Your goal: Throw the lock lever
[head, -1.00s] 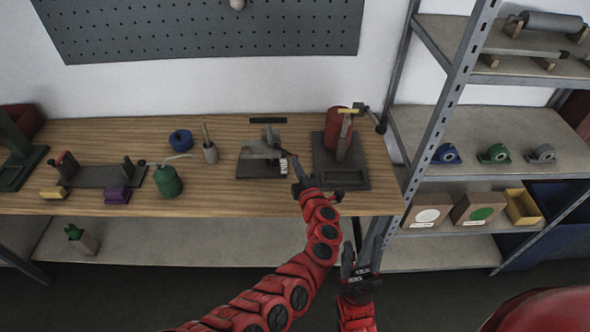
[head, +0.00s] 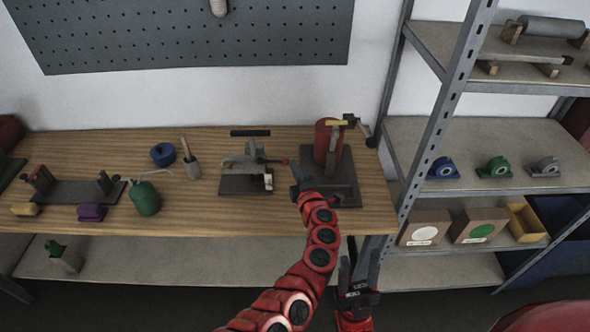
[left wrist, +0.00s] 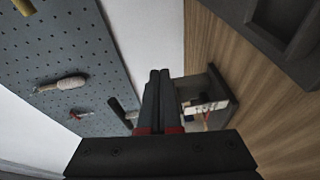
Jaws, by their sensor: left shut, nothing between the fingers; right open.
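A small grey fixture on a dark base plate (head: 240,186) stands on the wooden bench. A thin lever with a red tip (head: 285,162) points right from it; I take this as the lock lever. My left gripper (head: 296,176) is shut and empty, just right of and below the red tip. I cannot tell whether they touch. In the left wrist view the closed dark fingers (left wrist: 160,95) point ahead, and the fixture (left wrist: 215,100) shows just right of them, partly hidden. My right gripper (head: 355,268) is open and empty, in front of the bench edge.
A red cylinder (head: 322,140) on a dark stand with a crank is close right of my left gripper. A green can (head: 146,198), a blue round container (head: 163,154) and a purple block (head: 91,212) stand left. A metal shelf (head: 450,130) stands right.

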